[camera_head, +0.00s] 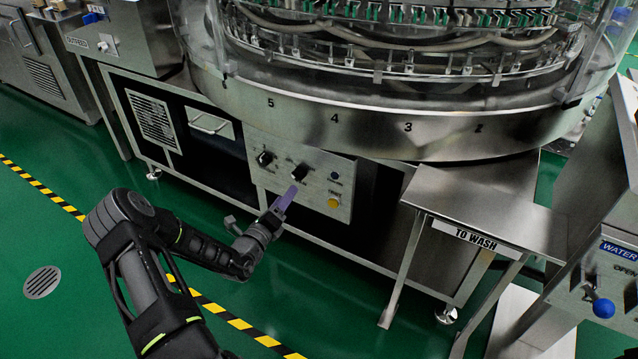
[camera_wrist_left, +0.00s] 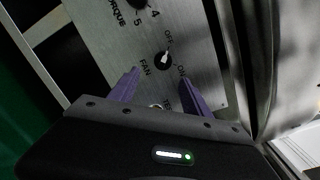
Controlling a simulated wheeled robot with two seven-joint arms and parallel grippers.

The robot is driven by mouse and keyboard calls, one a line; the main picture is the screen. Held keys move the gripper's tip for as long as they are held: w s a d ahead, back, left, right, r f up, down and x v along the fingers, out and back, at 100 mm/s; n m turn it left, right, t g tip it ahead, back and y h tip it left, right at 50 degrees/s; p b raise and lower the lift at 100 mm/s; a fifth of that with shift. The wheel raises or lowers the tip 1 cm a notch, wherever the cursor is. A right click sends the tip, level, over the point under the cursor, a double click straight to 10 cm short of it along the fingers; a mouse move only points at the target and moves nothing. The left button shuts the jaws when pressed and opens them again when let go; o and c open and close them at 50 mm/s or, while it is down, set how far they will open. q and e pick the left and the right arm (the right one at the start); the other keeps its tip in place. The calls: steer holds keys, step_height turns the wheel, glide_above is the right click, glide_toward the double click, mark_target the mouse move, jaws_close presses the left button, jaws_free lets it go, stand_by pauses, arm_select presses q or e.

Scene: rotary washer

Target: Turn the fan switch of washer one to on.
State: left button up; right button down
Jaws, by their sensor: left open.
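The fan switch is a small black rotary knob (camera_head: 299,173) on the metal control panel (camera_head: 318,172) below the round washer (camera_head: 340,125). In the left wrist view the knob (camera_wrist_left: 163,59) shows a white mark and the labels FAN, OFF and ON around it. The mark seems to lean toward the OFF side. My left gripper (camera_head: 286,195) is just in front of the panel, with purple fingers pointing at the knob. In the left wrist view its fingers (camera_wrist_left: 158,76) are apart, with the knob ahead between their tips and nothing held. My right gripper is not in view.
A torque knob (camera_head: 264,158) sits left of the fan switch, and a yellow button (camera_head: 333,202) lies to its lower right. A metal table marked TO WASH (camera_head: 480,205) stands at right. The green floor (camera_head: 340,300) in front of the washer is clear.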

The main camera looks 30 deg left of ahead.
mark_target(295, 179)
arm_select(q)
steer(key=shift+s+a+r+n, duration=0.1)
steer(key=shift+a+r+n, duration=0.05)
steer(key=shift+r+n, duration=0.2)
steer(key=w+b, duration=0.1)
steer(key=w, duration=0.3)
steer(key=w+a+b, duration=0.1)
steer(key=w, duration=0.2)
steer(key=shift+f+b, duration=0.15)
steer(key=shift+b, duration=0.2)
steer(key=shift+w, duration=0.35)
steer(key=shift+c, duration=0.3)
jaws_close()
